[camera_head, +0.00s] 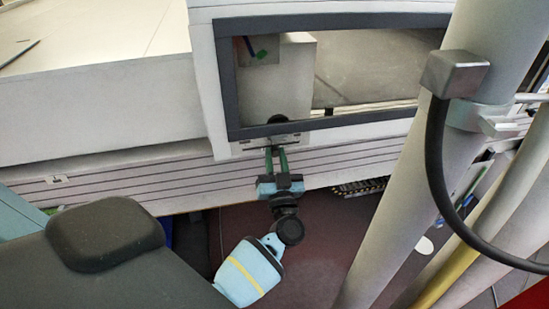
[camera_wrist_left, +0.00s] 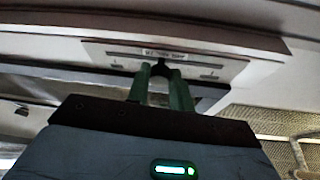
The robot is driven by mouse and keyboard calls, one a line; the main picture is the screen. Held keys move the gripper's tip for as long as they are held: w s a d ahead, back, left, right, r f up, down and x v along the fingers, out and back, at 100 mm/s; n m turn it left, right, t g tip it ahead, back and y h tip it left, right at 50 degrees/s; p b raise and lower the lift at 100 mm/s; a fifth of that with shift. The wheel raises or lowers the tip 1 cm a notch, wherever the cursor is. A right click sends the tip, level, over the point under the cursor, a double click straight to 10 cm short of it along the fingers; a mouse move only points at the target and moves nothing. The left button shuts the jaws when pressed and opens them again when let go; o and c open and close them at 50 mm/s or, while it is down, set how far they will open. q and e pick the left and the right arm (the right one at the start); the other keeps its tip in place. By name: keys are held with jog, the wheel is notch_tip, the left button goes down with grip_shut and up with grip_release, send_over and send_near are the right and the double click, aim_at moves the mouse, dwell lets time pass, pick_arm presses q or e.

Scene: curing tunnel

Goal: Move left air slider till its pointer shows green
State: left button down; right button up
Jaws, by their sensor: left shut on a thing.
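The left air slider shows as a black knob (camera_head: 278,119) on a pale scale plate (camera_head: 250,145) below a dark-framed window; the knob also shows in the wrist view (camera_wrist_left: 160,67). My left gripper (camera_head: 276,152) reaches up from below. Its green fingers are shut on the knob, one on either side, as the wrist view also shows (camera_wrist_left: 161,85). The plate's lettering (camera_wrist_left: 163,53) is too blurred to read. Behind the window, a small gauge (camera_head: 270,47) has a dark pointer (camera_head: 248,45) and a green patch (camera_head: 261,55). The pointer's tip lies close to the patch; I cannot tell if it is on it.
The dark window frame (camera_head: 232,90) sits just above the slider. A thick grey post (camera_head: 400,190) with a black cable (camera_head: 433,150) stands at the right. A ribbed pale panel (camera_head: 130,180) runs along the lower left. Dark floor (camera_head: 325,235) lies below.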

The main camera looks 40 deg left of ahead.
pick_arm(q)
jog(key=w+d, duration=0.2)
jog(key=shift+w+d, duration=0.1)
jog(key=shift+w, duration=0.2)
jog(key=shift+s, duration=0.1)
jog(key=c, duration=1.2)
grip_release()
jog(key=shift+c, duration=0.2)
jog(key=v, duration=0.7)
jog(key=shift+s+d+f+b, duration=0.2)
jog(key=shift+s+b, duration=0.1)
jog(key=shift+b, duration=0.1)
